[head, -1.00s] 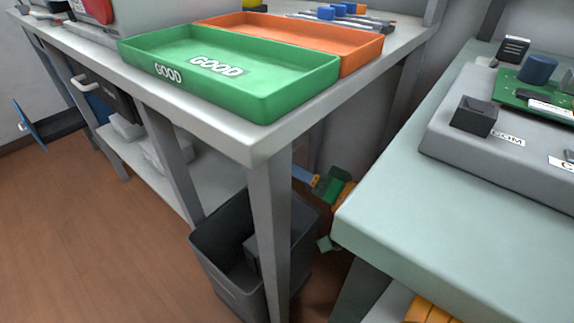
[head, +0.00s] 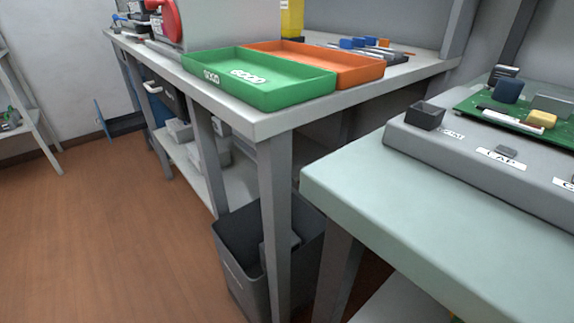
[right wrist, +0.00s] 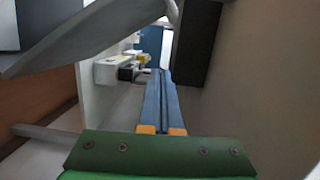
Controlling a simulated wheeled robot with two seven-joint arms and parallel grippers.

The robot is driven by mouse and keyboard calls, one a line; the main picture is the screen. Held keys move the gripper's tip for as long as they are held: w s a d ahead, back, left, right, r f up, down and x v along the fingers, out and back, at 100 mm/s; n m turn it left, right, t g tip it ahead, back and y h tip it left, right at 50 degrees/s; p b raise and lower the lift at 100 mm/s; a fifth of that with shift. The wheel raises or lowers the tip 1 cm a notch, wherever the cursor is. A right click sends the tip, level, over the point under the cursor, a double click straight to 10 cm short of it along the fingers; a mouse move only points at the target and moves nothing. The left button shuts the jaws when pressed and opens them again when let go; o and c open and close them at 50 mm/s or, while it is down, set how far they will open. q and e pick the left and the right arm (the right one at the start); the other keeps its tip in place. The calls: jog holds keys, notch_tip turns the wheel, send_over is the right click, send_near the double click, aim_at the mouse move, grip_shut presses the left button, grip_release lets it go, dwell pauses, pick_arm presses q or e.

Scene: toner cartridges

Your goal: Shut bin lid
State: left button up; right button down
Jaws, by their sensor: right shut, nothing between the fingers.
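A dark grey open-topped bin (head: 232,262) stands on the floor behind a table leg in the head view. No lid can be made out on it. My left gripper is out of view.
A green tray (head: 285,100) and an orange tray (head: 372,75) stand on the white bench. A pale green table (head: 390,210) is at the right. Brown floor (head: 70,220) lies open at the left. A dark panel (right wrist: 197,45) stands close to the fingers' right.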

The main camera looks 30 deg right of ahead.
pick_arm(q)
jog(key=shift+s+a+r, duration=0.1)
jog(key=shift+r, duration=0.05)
pick_arm(e)
jog(key=shift+t+y, duration=0.3)
jog(key=shift+w+a+r, duration=0.2)
jog(key=shift+w+a, duration=1)
jog(key=shift+w, duration=0.3)
jog(key=shift+w+a+r, duration=0.15)
jog(key=shift+w+a, duration=1)
jog(key=shift+w, duration=0.3)
jog(key=shift+w+a+r, duration=0.2)
jog(key=shift+w+a, duration=1)
jog(key=shift+w, duration=0.3)
